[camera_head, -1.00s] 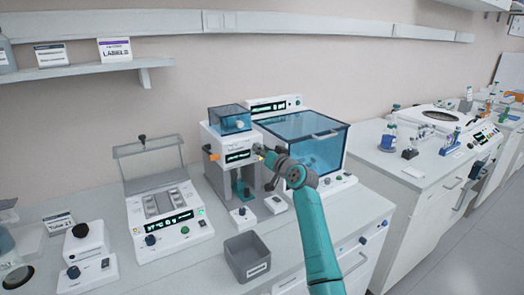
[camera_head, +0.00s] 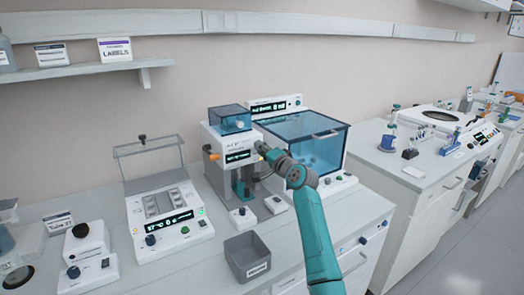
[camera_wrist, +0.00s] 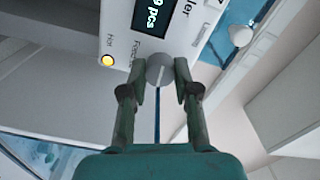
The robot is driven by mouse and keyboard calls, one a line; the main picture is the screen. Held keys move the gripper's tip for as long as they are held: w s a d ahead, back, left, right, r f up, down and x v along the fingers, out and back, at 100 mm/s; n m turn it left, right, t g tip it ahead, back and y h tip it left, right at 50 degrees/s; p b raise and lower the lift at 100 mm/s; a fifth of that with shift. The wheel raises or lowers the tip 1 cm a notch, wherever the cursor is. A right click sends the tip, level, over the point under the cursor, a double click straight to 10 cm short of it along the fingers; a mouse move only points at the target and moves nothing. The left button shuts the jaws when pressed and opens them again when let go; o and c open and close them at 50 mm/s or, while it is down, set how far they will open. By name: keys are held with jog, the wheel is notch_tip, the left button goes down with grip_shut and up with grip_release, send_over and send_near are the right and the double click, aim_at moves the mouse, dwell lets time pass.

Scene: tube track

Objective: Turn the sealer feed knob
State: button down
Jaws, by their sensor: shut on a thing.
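The sealer (camera_head: 232,150) is a white machine with a blue clear box on top and a dark display, at the middle of the counter. In the wrist view its front panel (camera_wrist: 112,35) shows a lit display, a yellow "Hot" lamp (camera_wrist: 107,60) and a round grey knob (camera_wrist: 160,70) with a pale line. My gripper (camera_wrist: 160,80) has one finger on each side of this knob and is shut on it. In the head view my gripper (camera_head: 262,149) is at the right edge of the sealer's front, and the knob is hidden there.
A blue clear-hooded machine (camera_head: 310,145) stands close on the right, behind my arm. A grey bin (camera_head: 247,257) is on the counter in front. A device with a raised lid (camera_head: 165,215) stands to the left.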

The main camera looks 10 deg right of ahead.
jog(key=shift+m, duration=0.5)
jog(key=c, duration=0.9)
grip_release()
jog(key=shift+o, duration=0.2)
jog(key=v, duration=1.2)
